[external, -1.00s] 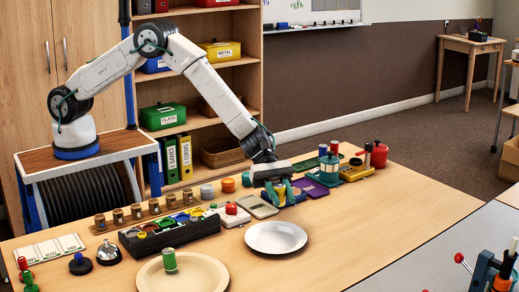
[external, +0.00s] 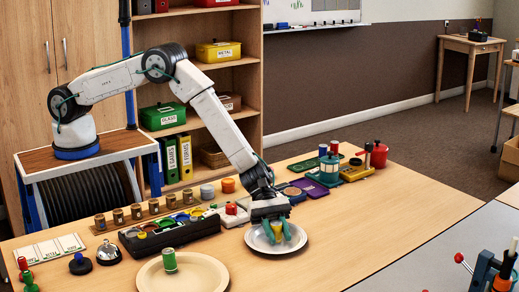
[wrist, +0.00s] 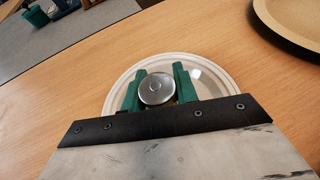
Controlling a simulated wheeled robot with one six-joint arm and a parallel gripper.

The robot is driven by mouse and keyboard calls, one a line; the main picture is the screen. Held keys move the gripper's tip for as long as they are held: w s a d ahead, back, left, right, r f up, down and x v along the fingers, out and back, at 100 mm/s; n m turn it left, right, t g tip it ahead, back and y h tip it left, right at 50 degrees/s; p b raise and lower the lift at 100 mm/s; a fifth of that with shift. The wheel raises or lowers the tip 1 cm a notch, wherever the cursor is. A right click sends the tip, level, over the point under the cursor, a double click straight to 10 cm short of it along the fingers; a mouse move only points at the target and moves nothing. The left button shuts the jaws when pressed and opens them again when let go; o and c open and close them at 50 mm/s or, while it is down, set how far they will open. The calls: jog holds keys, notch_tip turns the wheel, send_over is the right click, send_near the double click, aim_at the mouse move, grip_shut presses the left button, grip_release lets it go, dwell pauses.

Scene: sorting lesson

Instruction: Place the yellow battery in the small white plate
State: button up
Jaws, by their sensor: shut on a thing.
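The small white plate (external: 256,242) lies on the wooden table, and its rim (wrist: 228,88) shows around the fingers in the wrist view. My gripper (external: 278,233) points down over the plate. Its green fingers close on both sides of the yellow battery (external: 277,228). In the wrist view my gripper (wrist: 158,90) has the battery's round silver end (wrist: 156,89) between its fingers. The battery's yellow side is mostly hidden. I cannot tell whether its bottom touches the plate.
A large cream plate (external: 205,280) with a green battery (external: 169,259) standing on it is at the front left. A black sorting tray (external: 150,246) lies to the left of the white plate.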

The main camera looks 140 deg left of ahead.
jog(key=shift+f, duration=0.1)
jog(key=o, duration=1)
jog(key=shift+o, duration=0.2)
